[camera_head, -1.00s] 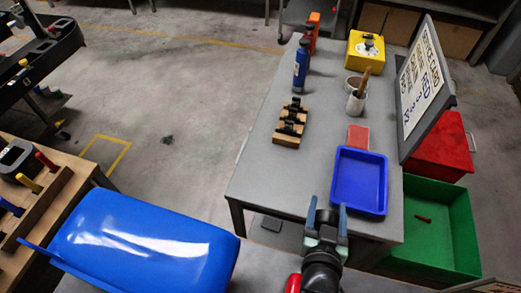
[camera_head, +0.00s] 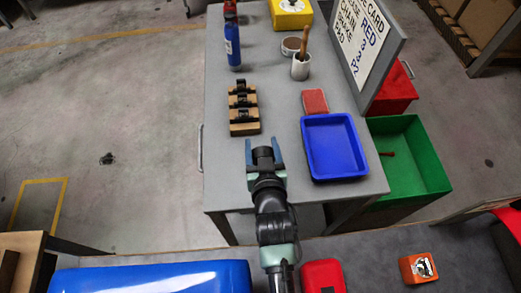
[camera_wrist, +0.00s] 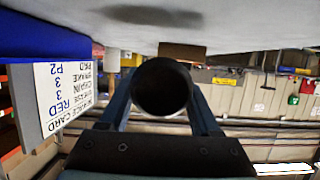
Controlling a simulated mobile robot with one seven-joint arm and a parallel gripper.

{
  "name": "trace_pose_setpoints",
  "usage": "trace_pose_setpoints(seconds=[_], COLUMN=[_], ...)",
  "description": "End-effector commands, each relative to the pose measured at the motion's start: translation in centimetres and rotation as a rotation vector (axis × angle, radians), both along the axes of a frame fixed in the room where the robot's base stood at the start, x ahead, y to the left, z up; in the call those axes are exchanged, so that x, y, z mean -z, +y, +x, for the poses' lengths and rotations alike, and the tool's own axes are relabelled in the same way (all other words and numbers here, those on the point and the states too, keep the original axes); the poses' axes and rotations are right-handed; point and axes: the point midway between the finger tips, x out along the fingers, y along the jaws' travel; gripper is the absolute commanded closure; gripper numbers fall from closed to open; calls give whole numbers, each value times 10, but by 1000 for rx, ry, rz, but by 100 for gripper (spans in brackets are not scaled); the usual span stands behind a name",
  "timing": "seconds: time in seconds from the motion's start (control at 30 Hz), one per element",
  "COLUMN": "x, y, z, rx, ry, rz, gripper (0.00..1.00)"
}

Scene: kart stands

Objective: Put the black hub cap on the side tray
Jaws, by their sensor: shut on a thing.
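My gripper (camera_head: 264,158) is shut on the black hub cap (camera_head: 263,153), a dark round piece between the two blue-grey fingers. In the wrist view the black hub cap (camera_wrist: 161,87) shows as a dark, open-looking cylinder end between the fingers. The gripper is above the near part of the grey table, just left of the blue tray (camera_head: 336,174). This tray looks empty and is the only tray I see on the table; whether it is the side tray is not marked. Its blue edge also shows at upper left in the wrist view (camera_wrist: 40,38).
A wooden rack with black pieces (camera_head: 243,131) stands beyond the gripper. A red block (camera_head: 315,102), a white cup (camera_head: 300,68), a blue bottle (camera_head: 232,48) and a sign board (camera_head: 392,35) are on the table. A green bin (camera_head: 428,165) stands to its right.

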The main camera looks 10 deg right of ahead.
Motion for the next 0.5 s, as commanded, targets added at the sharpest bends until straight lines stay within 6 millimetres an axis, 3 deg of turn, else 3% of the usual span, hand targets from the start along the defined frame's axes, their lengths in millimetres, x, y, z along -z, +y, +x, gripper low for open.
trace_pose_setpoints(seconds=[0.17,0.5], x=[24,27], y=[0,0], z=[0,0], rx=[0,0], ry=[2,-1], rz=[0,0], gripper=[100,100])
